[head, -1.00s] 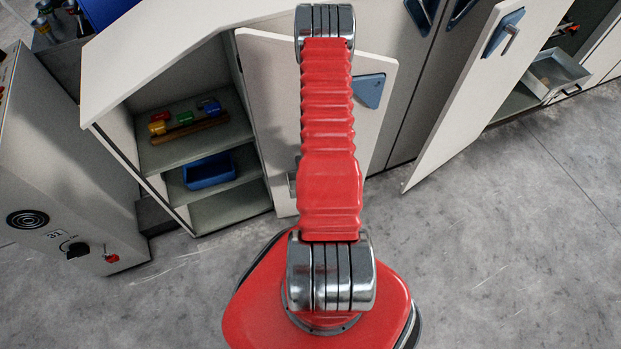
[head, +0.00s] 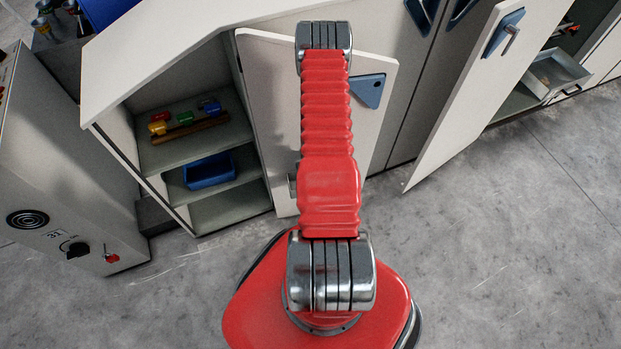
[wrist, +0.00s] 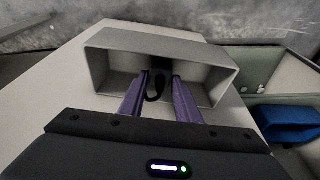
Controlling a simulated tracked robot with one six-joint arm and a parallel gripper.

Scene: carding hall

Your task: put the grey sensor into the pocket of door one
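In the wrist view my gripper (wrist: 159,78) has two purple fingers reaching into the mouth of a grey open pocket (wrist: 216,80) on a pale door panel (wrist: 62,98). The fingers are apart, with a small dark block between their tips, which I take for the sensor (wrist: 161,66); a thin black loop hangs from it. It sits within the pocket's outline, and its depth is hard to tell. In the head view the nearest open cabinet door (head: 266,110) stands behind my arm, which hides my gripper, the sensor and most of the pocket.
Beside the door is an open cabinet with coloured blocks (head: 184,117) on a shelf and a blue bin (head: 209,172) below; the bin also shows in the wrist view (wrist: 287,121). A second open door (head: 470,110) stands to the right. The floor on the right is clear.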

